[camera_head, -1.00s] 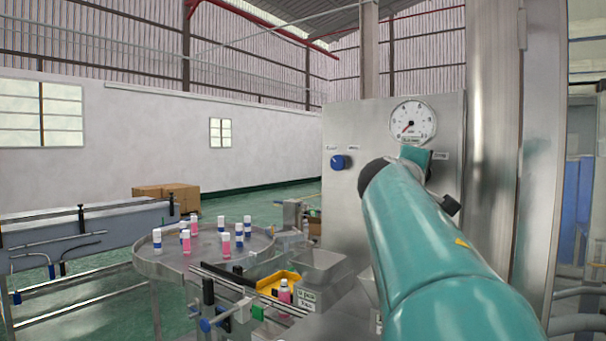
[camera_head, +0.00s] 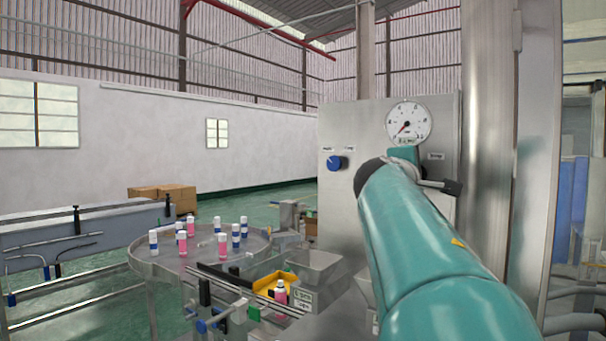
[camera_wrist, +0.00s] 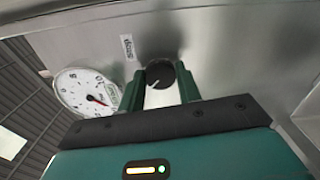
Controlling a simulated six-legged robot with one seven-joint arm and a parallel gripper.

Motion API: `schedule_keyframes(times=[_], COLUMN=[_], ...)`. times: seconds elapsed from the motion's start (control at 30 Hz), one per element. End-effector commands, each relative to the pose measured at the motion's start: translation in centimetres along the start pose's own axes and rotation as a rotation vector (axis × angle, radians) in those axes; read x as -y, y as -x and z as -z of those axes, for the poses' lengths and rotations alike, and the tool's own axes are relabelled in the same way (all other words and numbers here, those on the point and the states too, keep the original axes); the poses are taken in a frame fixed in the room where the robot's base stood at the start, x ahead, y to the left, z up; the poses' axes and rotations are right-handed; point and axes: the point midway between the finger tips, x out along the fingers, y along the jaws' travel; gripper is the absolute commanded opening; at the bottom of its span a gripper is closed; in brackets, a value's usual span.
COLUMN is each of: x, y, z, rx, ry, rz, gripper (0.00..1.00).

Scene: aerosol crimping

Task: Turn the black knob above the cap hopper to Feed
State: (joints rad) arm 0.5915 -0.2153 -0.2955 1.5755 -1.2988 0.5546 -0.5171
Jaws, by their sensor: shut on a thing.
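The black knob (camera_wrist: 161,73) is on the steel panel in the wrist view, with a pale pointer line toward the lower left. My gripper (camera_wrist: 158,82) has its two green fingers on either side of the knob, shut on it. A small label (camera_wrist: 128,47) sits beside the knob; it seems to read Stop, but the print is blurred. In the head view my arm hides the knob, and only part of my gripper (camera_head: 404,158) shows below the gauge. A label (camera_head: 436,156) shows to the right of it. I cannot tell which bin is the cap hopper.
A round gauge (camera_head: 408,123) is above my gripper on the panel. A blue knob (camera_head: 335,162) is to its left. Lower left, a round steel table (camera_head: 205,262) carries several pink and white-blue bottles. A steel column (camera_head: 487,150) stands close on the right.

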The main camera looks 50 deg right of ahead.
Motion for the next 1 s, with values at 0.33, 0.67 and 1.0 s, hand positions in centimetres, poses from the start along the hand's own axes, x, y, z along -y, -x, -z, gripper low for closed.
schedule_keyframes(times=[0.33, 0.67, 1.0], x=[0.0, -0.1, -0.1], y=[0.0, 1.2, 8.2], z=[0.0, 0.0, -0.1], rx=[0.0, -0.001, -0.002], ry=[0.0, -0.002, -0.002], rz=[-0.001, 0.0, -0.003], gripper=[0.55, 0.55, 0.55])
